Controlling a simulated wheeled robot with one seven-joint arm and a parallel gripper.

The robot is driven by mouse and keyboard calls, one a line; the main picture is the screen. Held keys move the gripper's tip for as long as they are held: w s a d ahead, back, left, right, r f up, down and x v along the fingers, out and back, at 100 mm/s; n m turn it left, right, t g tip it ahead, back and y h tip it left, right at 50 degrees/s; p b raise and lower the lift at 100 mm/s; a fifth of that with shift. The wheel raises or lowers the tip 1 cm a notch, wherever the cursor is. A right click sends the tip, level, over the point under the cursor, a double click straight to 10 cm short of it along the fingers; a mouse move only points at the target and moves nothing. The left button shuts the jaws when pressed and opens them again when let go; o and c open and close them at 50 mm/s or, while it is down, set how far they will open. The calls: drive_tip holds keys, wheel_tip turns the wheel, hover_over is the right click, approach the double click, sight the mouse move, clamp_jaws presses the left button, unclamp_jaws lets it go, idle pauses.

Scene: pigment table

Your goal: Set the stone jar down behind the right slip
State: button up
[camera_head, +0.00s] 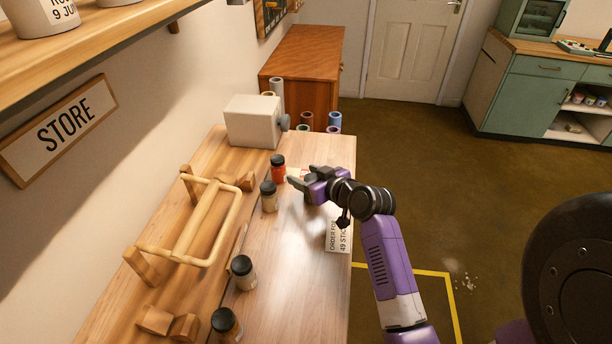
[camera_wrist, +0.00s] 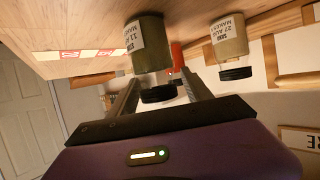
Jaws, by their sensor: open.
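A dark olive-grey jar (camera_wrist: 150,48) with a white label and black lid is between my gripper's fingers in the wrist view, which shows it upside down. I cannot read its colour name, so I cannot tell for sure whether it is the stone jar. My gripper (camera_head: 305,176) is open around its lid end, over the right part of the table, and largely hides it in the head view. Pale slips with red marks (camera_wrist: 105,53) lie on the table beside the jar in the wrist view; the gripper partly covers them in the head view.
A beige jar (camera_head: 268,198) and a red jar (camera_head: 277,167) stand close left of my gripper. More jars (camera_head: 243,273) stand nearer. A wooden rack (camera_head: 205,220) lines the left, and a white box (camera_head: 253,121) is at the far end. An order card (camera_head: 338,235) lies at the right edge.

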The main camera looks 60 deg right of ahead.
drive_tip(key=shift+r, duration=0.15)
